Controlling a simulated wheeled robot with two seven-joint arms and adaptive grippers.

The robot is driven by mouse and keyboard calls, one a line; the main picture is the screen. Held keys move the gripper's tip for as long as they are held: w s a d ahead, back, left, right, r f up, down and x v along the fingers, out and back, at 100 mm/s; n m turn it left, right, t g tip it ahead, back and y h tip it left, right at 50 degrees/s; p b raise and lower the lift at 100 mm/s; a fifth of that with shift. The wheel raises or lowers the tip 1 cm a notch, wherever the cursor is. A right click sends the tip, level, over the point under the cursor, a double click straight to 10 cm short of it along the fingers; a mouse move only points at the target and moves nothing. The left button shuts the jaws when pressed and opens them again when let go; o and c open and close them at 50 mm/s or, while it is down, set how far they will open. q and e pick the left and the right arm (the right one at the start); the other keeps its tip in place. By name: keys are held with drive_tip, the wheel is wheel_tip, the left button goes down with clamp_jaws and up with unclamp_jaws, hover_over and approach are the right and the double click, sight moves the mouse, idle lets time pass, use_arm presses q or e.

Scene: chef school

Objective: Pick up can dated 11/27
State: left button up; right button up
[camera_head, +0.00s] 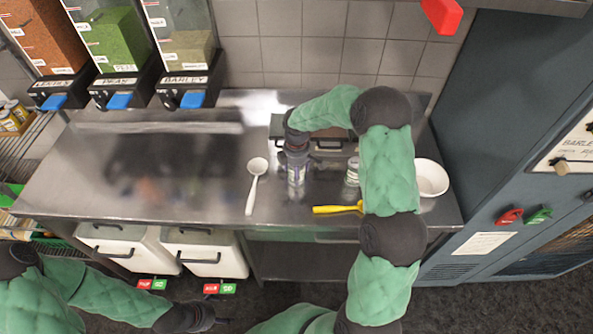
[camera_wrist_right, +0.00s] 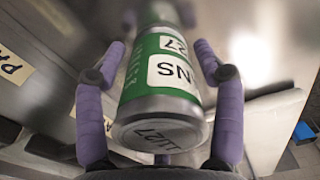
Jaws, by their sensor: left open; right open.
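A can with a green and white label (camera_wrist_right: 160,75) fills the middle of the right wrist view, and its metal end reads 11/27. My right gripper (camera_head: 296,173) is at the counter, its purple fingers on both sides of this can in the right wrist view (camera_wrist_right: 165,100). The fingers are open, with gaps beside the can. In the head view the gripper mostly hides the can. A second can (camera_head: 352,172) stands on the counter to the right; its date cannot be read. My left gripper (camera_head: 205,318) is low at the left, below the counter, open and holding nothing visible.
The steel counter (camera_head: 100,175) is clear on its left side. A white ladle (camera_head: 254,185), a yellow-handled utensil (camera_head: 335,210) and a white bowl (camera_head: 431,178) lie near the right gripper. Dispensers (camera_head: 187,50) hang above the back left. A tall dark cabinet (camera_head: 490,130) stands right.

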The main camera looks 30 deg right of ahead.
drive_tip(key=c, duration=1.2)
drive_tip(key=shift+r, duration=0.1)
